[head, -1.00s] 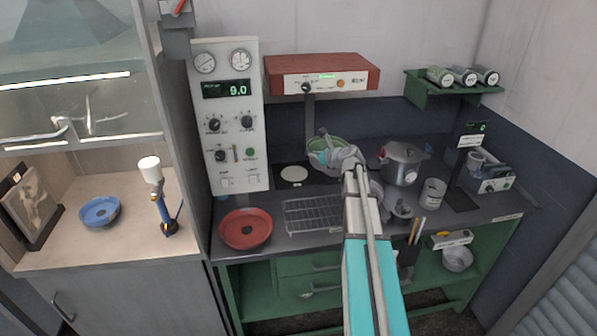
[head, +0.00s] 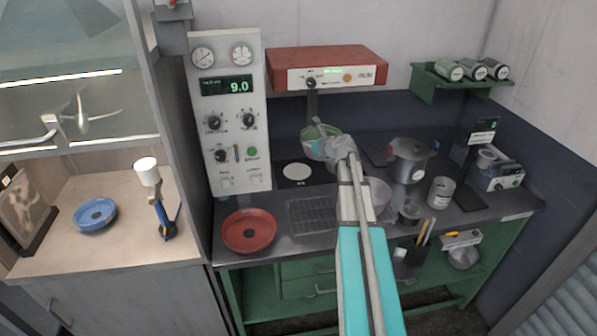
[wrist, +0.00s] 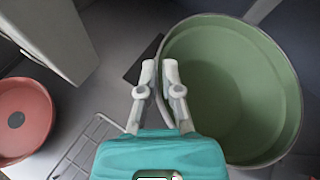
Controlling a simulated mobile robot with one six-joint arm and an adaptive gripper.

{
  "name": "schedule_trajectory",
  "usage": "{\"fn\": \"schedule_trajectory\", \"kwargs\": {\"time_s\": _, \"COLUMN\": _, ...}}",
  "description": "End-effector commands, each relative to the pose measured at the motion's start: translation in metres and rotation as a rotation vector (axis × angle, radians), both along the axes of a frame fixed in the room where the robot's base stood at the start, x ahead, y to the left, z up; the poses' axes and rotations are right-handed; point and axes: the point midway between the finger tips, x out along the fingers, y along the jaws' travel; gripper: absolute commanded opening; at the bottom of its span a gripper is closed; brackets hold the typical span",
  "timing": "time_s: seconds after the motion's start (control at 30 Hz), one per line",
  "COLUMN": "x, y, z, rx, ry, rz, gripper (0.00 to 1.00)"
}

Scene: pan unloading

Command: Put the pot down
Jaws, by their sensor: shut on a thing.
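The pot (head: 318,143), pale outside with a green inside, is at the back of the counter below the red hood. In the wrist view it fills the right side, and its green inside (wrist: 225,95) looks empty. My gripper (head: 337,148) is at the pot's right side in the head view. In the wrist view my gripper (wrist: 160,78) is shut on the pot's near-left rim.
A pale disc (head: 297,172) on a dark plate lies just left of the pot. A wire rack (head: 312,216) and a red dish (head: 249,231) lie in front. A lidded steel pot (head: 408,160) and a can (head: 440,192) stand right. The red hood (head: 328,65) overhangs behind.

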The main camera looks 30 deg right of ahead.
Motion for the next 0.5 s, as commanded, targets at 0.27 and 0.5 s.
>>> {"fn": "schedule_trajectory", "kwargs": {"time_s": 0.27, "x": -0.003, "y": -0.01, "z": 0.0, "rx": 0.0, "ry": 0.0, "rz": -0.013, "gripper": 0.0}}
{"fn": "schedule_trajectory", "kwargs": {"time_s": 0.5, "x": 0.02, "y": -0.008, "z": -0.015, "rx": 0.002, "ry": 0.004, "rz": -0.005, "gripper": 0.0}}
